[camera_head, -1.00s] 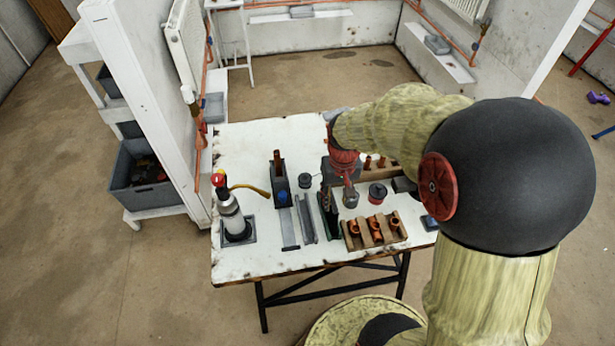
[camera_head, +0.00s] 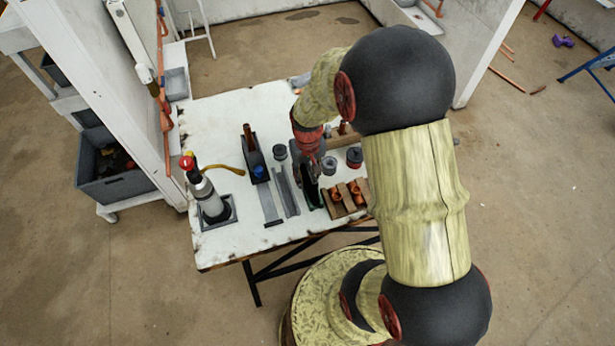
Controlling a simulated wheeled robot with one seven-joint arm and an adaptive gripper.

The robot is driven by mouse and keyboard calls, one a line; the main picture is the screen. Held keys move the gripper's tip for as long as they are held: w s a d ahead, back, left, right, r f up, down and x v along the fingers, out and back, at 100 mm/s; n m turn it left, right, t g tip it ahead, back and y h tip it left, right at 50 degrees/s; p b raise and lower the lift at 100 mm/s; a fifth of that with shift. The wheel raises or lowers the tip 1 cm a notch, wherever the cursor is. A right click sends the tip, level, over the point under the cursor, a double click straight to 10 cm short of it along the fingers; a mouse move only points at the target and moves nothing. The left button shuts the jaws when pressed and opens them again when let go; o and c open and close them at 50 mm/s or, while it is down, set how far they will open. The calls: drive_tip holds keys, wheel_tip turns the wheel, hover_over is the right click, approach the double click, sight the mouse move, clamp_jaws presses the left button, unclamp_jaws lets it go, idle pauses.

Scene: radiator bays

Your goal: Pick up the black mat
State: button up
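No plain black mat is clearly seen. A flat dark grey square (camera_head: 233,216) lies under the gas torch (camera_head: 207,193) at the left of the white table; I cannot tell if it is the mat. My gripper (camera_head: 308,178) is low over the middle of the table, close above or beside a dark green upright thing (camera_head: 313,192). Its fingers are small and partly hidden, so I cannot tell whether they are open or hold something. My arm hides the table's right side.
The white table (camera_head: 219,247) carries a black holder (camera_head: 253,155), grey metal channels (camera_head: 286,190), dark round spools (camera_head: 354,158) and a wooden rack (camera_head: 346,201) with copper fittings. A white post (camera_head: 139,110) and grey bin (camera_head: 120,187) stand left. Bare table shows at the back left.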

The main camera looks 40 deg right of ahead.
drive_tip(key=shift+f, duration=0.15)
drive_tip(key=shift+c, duration=1.2)
clamp_jaws()
